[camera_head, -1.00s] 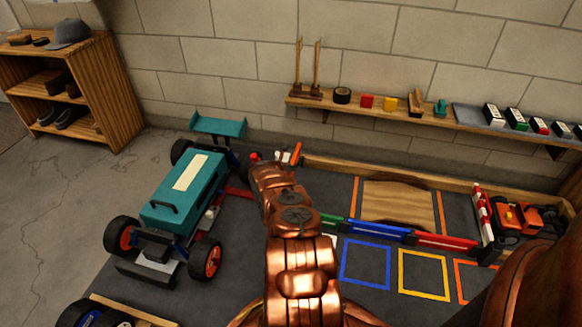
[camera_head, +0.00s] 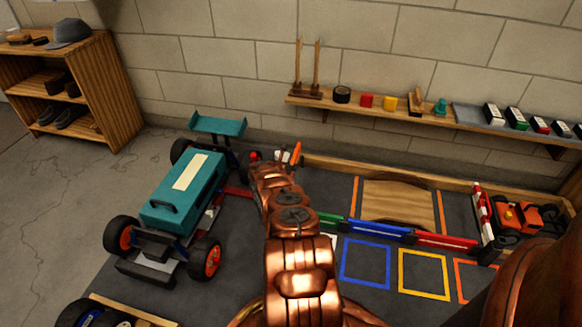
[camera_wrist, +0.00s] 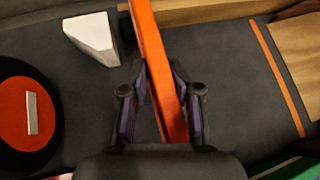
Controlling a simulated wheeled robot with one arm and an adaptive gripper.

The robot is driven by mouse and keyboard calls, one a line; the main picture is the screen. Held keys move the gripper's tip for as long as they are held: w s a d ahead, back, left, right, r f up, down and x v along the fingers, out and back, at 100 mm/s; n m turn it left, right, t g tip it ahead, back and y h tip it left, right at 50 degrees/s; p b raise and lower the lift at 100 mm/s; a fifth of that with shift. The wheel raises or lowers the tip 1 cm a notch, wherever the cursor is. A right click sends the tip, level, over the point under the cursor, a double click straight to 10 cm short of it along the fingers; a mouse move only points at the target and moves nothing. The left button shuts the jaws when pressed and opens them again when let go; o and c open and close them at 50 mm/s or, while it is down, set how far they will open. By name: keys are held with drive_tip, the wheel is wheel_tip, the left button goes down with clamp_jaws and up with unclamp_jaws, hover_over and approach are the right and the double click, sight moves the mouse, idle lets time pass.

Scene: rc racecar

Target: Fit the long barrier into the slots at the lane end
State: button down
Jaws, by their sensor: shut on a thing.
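In the wrist view, my gripper (camera_wrist: 161,80) is shut on a long, narrow orange bar (camera_wrist: 152,42), which I take to be the long barrier. The bar runs between both fingers, slightly tilted, and its far end leaves the top of the picture. In the head view, a small orange piece (camera_head: 296,153) shows just beyond my arm, which hides the gripper and most of the bar. The slots at the lane end cannot be made out.
A white block (camera_wrist: 92,38) and an orange-hubbed wheel (camera_wrist: 32,113) lie left of the bar. The teal car (camera_head: 180,195) stands left of my arm. A wooden ramp (camera_head: 398,203), blue wall (camera_head: 377,230) and red-white striped barrier (camera_head: 482,211) are to the right.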

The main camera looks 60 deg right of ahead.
drive_tip(key=shift+f+b, duration=4)
drive_tip(key=shift+f, duration=0.1)
drive_tip(key=c, duration=0.8)
unclamp_jaws()
drive_tip(key=shift+o, duration=0.2)
drive_tip(key=shift+a+r, duration=0.1)
